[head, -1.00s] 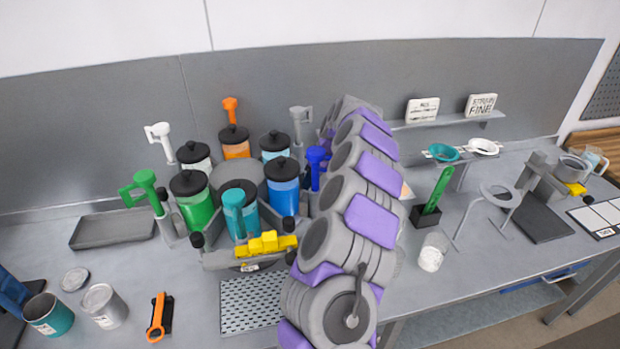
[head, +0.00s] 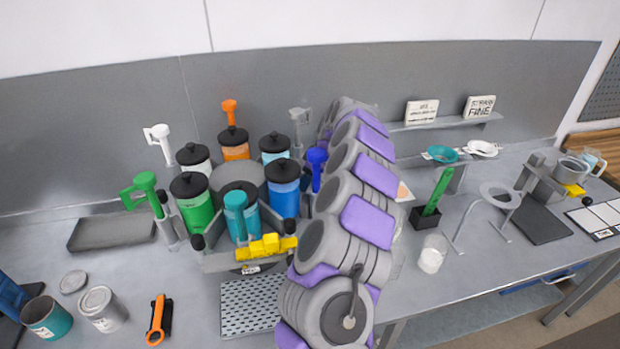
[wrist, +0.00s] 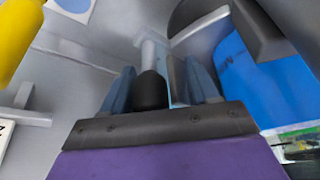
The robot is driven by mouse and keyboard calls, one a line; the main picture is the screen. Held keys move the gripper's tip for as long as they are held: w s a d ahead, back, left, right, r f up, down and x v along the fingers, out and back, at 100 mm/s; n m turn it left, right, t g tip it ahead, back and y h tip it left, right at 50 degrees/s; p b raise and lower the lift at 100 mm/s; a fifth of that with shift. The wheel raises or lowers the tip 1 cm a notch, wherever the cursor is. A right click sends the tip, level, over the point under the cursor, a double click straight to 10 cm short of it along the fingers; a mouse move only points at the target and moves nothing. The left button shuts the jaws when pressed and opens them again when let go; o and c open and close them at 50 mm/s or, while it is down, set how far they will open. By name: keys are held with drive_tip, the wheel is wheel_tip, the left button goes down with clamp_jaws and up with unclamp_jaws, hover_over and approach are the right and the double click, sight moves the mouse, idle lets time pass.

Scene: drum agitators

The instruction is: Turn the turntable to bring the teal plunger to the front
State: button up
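My gripper is hidden behind my arm in the head view. In the wrist view my gripper (wrist: 160,88) has its two fingers apart, with a black knob (wrist: 151,92) between them; a gap shows at the right finger. Contact is unclear.
A blue canister (wrist: 258,80) is close on the right in the wrist view. A grey tray (head: 113,231), cans (head: 103,309) and an orange-handled tool (head: 158,318) lie left. A perforated plate (head: 250,304) lies in front. A green brush holder and ring stand are right.

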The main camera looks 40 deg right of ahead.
drive_tip(key=shift+d, duration=0.15)
drive_tip(key=shift+s+d+r, duration=0.1)
drive_tip(key=shift+s+r, duration=0.05)
drive_tip(key=shift+r, duration=0.15)
drive_tip(key=p+v, duration=0.1)
drive_tip(key=v, duration=1.5)
drive_tip(key=shift+r+p, duration=0.3)
